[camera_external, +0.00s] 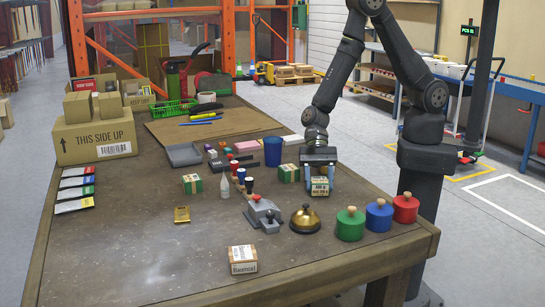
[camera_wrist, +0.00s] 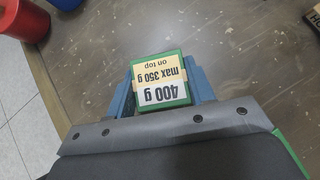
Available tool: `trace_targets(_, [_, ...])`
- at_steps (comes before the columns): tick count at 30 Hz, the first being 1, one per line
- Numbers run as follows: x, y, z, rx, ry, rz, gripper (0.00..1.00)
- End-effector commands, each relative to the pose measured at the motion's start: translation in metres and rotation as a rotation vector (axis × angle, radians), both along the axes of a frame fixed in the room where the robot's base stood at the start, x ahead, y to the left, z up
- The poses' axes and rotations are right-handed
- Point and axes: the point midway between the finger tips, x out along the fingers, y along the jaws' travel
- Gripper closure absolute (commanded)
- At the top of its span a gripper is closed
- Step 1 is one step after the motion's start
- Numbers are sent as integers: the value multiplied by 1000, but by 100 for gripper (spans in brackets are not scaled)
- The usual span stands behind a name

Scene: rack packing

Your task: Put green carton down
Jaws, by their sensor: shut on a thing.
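My gripper (camera_external: 319,176) is shut on a green carton (camera_external: 320,187) near the right side of the table. In the wrist view the same carton (camera_wrist: 161,80) sits between the blue fingers, its top label reading "400 g max 350 g on top" upside down. The carton is level and close to the tabletop; I cannot tell whether it touches. Two similar green cartons stand on the table, one (camera_external: 288,173) just left of my gripper and one (camera_external: 192,184) farther left.
A brass bell (camera_external: 305,219) and green (camera_external: 350,225), blue (camera_external: 379,216) and red (camera_external: 405,209) knobbed cylinders stand in front of my gripper. A blue cup (camera_external: 272,152) is behind left. A small labelled box (camera_external: 243,260) lies near the front edge. The front left tabletop is mostly clear.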

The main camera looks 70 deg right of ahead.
Motion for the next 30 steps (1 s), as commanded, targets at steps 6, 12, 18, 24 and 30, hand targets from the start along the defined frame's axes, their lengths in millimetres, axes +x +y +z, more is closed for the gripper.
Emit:
trace_targets(6, [0,0,0,1,-1,0,87])
trace_targets(12, [0,0,-3,0,-1,1,33])
trace_targets(18, [0,0,-3,0,-1,1,29])
trace_targets(24, [1,0,2,1,-1,0,29])
trace_targets(30, [10,-21,24,2,-3,-4,29])
